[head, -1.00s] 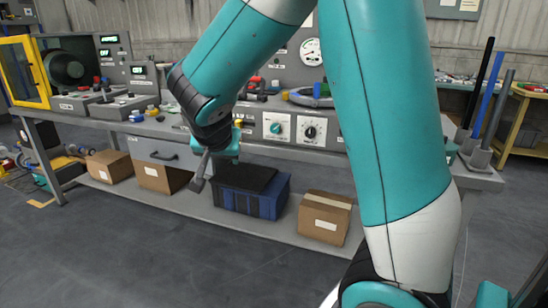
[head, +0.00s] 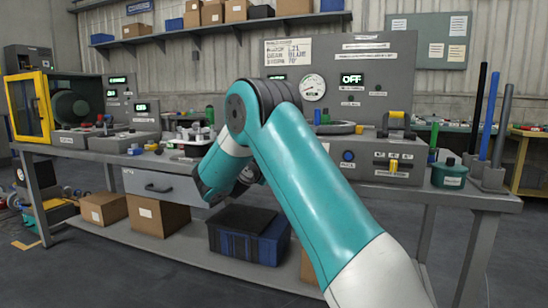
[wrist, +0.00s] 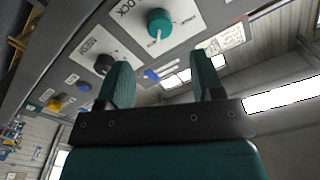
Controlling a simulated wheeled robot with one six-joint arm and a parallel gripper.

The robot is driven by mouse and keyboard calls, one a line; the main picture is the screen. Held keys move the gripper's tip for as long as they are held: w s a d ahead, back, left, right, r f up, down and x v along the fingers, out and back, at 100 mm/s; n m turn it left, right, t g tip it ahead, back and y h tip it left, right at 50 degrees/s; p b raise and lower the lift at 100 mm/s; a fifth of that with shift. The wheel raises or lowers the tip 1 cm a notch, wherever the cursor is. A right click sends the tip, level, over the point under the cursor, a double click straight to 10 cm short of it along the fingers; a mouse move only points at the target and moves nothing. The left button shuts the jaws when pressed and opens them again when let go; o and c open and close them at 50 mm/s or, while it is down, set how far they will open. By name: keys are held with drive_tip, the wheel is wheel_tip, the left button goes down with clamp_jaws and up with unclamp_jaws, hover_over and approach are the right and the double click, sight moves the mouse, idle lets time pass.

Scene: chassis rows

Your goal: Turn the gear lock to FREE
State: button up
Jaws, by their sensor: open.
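The gear lock is a teal round knob (wrist: 160,22) on a white plate with large letters reading "LOCK", at the top of the wrist view. A pale pointer mark shows on the knob, but I cannot read which position it is at. My gripper (wrist: 161,60) has its two teal fingers apart with nothing between them. The knob appears beyond the fingertips, apart from them. In the head view my arm hides the gear lock, and the gripper's fingers cannot be made out there.
A black knob (wrist: 103,63) on its own white plate is beside the gear lock. The panel also has a blue button (head: 348,155) and a yellow switch (head: 393,167). A drawer (head: 165,187) is under the bench. A green canister (head: 449,173) stands at the right.

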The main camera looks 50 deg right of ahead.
drive_tip(key=x, duration=0.8)
drive_tip(key=shift+w+d, duration=0.15)
drive_tip(key=shift+d, duration=0.15)
drive_tip(key=c, duration=0.9)
